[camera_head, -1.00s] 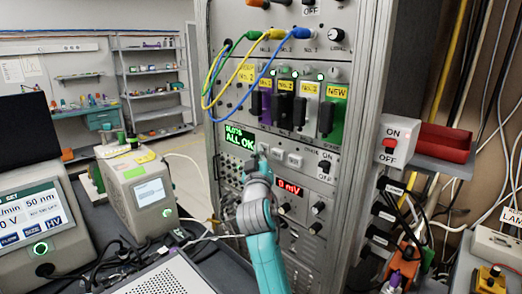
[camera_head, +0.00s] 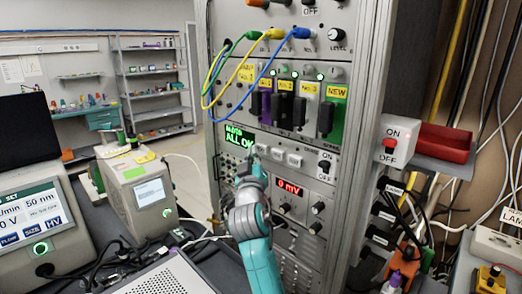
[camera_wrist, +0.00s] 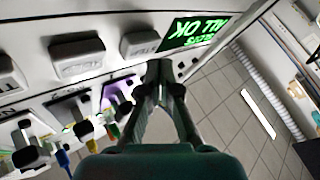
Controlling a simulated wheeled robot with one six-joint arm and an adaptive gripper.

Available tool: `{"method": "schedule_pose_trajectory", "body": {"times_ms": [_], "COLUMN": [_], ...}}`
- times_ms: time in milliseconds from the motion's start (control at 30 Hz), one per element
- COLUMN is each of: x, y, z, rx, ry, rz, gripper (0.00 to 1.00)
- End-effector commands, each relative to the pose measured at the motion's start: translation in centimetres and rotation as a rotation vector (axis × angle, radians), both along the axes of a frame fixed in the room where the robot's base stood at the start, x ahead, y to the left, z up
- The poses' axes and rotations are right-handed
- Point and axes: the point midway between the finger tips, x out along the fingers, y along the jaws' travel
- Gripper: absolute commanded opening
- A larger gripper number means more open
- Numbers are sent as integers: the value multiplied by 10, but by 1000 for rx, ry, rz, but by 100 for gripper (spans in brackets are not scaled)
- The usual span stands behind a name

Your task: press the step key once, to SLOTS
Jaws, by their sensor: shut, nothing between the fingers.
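My gripper (camera_head: 257,164) is shut and empty, its fingertips just below the row of pale keys on the rack panel. In the wrist view, my fingertips (camera_wrist: 160,70) appear beside the key nearest the display (camera_wrist: 139,43) and do not visibly press it. In the head view, this key (camera_head: 262,149) shows above my fingertips. Its lettering is too small to read. The green display (camera_head: 240,140) reads ALL OK on its lower line. Its upper line is blurred in the head view; in the wrist view the upside-down display (camera_wrist: 194,34) seems to read SLOTS.
Two more keys (camera_head: 286,157) continue the row to the right. Slot modules (camera_head: 297,100) with black handles and looped cables (camera_head: 232,75) are above. A red mV readout (camera_head: 290,188) and knobs are below right. A beige instrument (camera_head: 138,190) stands left of the rack.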

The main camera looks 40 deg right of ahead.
Motion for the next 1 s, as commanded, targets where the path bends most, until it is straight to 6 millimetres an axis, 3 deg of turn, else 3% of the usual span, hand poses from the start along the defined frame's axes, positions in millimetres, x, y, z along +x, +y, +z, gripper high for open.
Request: {"method": "schedule_pose_trajectory", "body": {"times_ms": [367, 1000], "x": [0, -2], "y": [3, 50], "z": [0, 0], "rx": [0, 1], "ry": [0, 0], "rz": [0, 1], "gripper": [0, 0]}}
